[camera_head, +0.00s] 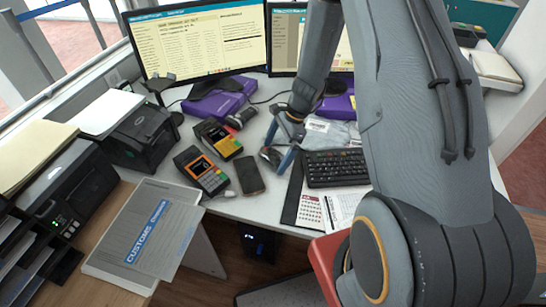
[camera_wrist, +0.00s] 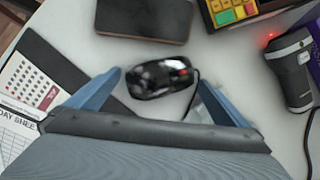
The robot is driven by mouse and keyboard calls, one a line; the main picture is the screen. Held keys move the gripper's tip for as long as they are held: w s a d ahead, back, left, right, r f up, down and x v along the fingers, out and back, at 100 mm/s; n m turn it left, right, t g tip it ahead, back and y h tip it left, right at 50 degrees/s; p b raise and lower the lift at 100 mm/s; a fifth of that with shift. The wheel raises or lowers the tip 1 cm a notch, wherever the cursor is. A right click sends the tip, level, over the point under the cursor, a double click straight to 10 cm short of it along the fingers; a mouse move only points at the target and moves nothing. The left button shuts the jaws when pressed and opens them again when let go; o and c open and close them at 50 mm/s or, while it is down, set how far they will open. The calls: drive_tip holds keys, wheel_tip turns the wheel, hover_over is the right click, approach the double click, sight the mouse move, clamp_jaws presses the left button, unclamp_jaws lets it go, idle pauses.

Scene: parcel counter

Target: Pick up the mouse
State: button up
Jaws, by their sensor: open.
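The mouse (camera_wrist: 158,78) is black and glossy with a red spot, and lies on the white desk (camera_wrist: 225,55) in the wrist view. Its cable runs down to the right, past one finger. In the head view the mouse (camera_head: 270,155) is small and partly hidden by my gripper. My gripper (camera_wrist: 155,85) is open and empty, with one blue finger to the lower left of the mouse and the other to its lower right. In the head view my gripper (camera_head: 278,150) is just over the desk at the mouse. I cannot tell whether a finger touches it.
A dark phone-like slab (camera_wrist: 143,18) lies beyond the mouse. A payment terminal (camera_wrist: 235,10) and a handheld scanner (camera_wrist: 292,68) with a red light are to the right. A desk pad with a calendar (camera_wrist: 28,85) is at left. The keyboard (camera_head: 335,168) sits right of my gripper.

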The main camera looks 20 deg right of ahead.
drive_tip(key=shift+c, duration=0.3)
drive_tip(key=c, duration=0.9)
drive_tip(key=shift+r, duration=0.1)
drive_tip(key=shift+c, duration=0.2)
